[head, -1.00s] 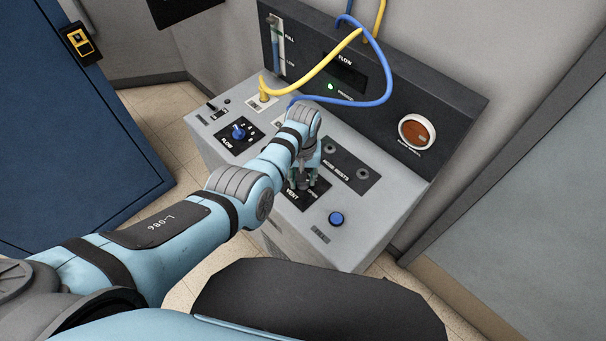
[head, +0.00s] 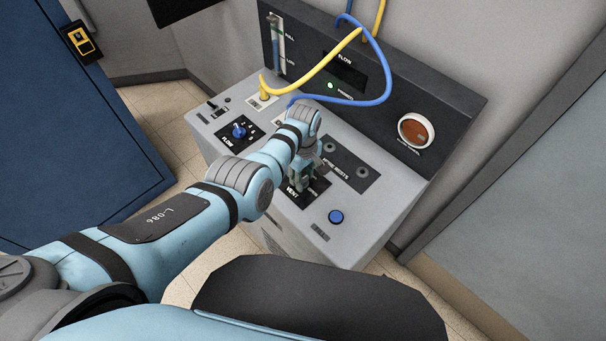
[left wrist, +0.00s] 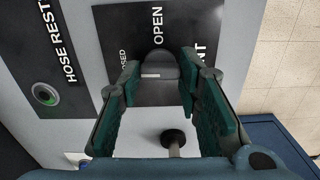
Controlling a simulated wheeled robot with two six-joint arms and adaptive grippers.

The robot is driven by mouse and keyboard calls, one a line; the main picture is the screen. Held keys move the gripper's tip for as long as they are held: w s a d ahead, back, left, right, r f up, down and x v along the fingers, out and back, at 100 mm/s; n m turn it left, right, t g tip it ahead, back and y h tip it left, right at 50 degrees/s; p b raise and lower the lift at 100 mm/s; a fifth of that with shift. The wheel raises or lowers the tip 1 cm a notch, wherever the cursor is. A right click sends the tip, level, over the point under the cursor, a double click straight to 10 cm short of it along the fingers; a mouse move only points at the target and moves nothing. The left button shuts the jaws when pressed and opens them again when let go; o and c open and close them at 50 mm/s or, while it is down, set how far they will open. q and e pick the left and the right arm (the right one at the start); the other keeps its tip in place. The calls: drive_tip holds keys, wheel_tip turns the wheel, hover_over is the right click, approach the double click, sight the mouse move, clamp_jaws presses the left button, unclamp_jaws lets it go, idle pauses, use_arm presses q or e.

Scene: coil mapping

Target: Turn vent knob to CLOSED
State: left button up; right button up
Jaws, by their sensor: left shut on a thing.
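The vent knob (left wrist: 160,66) is dark grey with a white mark, on a black plate (left wrist: 115,20) printed OPEN, VENT and a partly hidden CLOSED. My left gripper (left wrist: 160,80) has its green-padded fingers on either side of the knob, shut on it. The white mark lies crosswise in the left wrist view; I cannot tell clearly which label it points to. In the head view my left gripper (head: 308,178) is over the vent plate (head: 302,200) and hides the knob. My right gripper is not in view.
Close by are the hose rests plate (head: 345,167), a blue button (head: 336,217) and the blue flow knob (head: 239,132). A yellow hose (head: 310,62) and a blue hose (head: 385,75) loop above the panel. A round red-brown indicator (head: 416,132) is on the upright back.

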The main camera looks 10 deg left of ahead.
sight(303, 179)
use_arm(q)
drive_tip(key=shift+n, duration=0.3)
drive_tip(key=o, duration=1.1)
drive_tip(key=shift+o, duration=0.2)
wheel_tip(303, 179, up, 12)
